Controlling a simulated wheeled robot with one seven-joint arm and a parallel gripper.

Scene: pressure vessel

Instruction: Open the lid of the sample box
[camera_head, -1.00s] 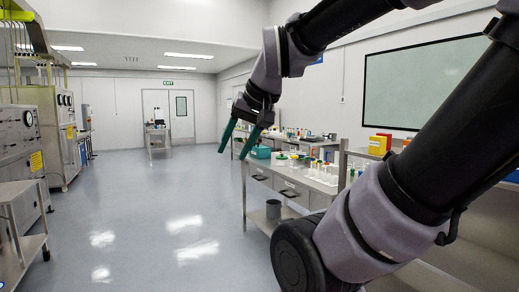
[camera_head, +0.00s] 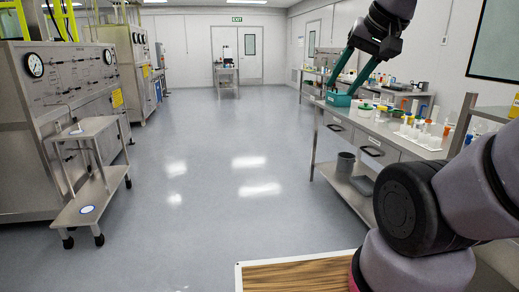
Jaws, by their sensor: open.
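The sample box looks to be the small teal box (camera_head: 338,99) on the left end of the steel bench at right. Its lid is too small to make out, and my gripper partly covers it. My gripper (camera_head: 341,89) has two long teal fingers pointing down and left, spread apart with nothing visible between them. The fingertips overlap the box in the picture. I cannot tell whether they touch it or are in front of it.
The steel bench (camera_head: 372,146) holds several bottles and coloured-cap containers to the right of the box. A two-shelf cart (camera_head: 88,130) stands at left before the gauge panel. The floor (camera_head: 215,150) between is clear.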

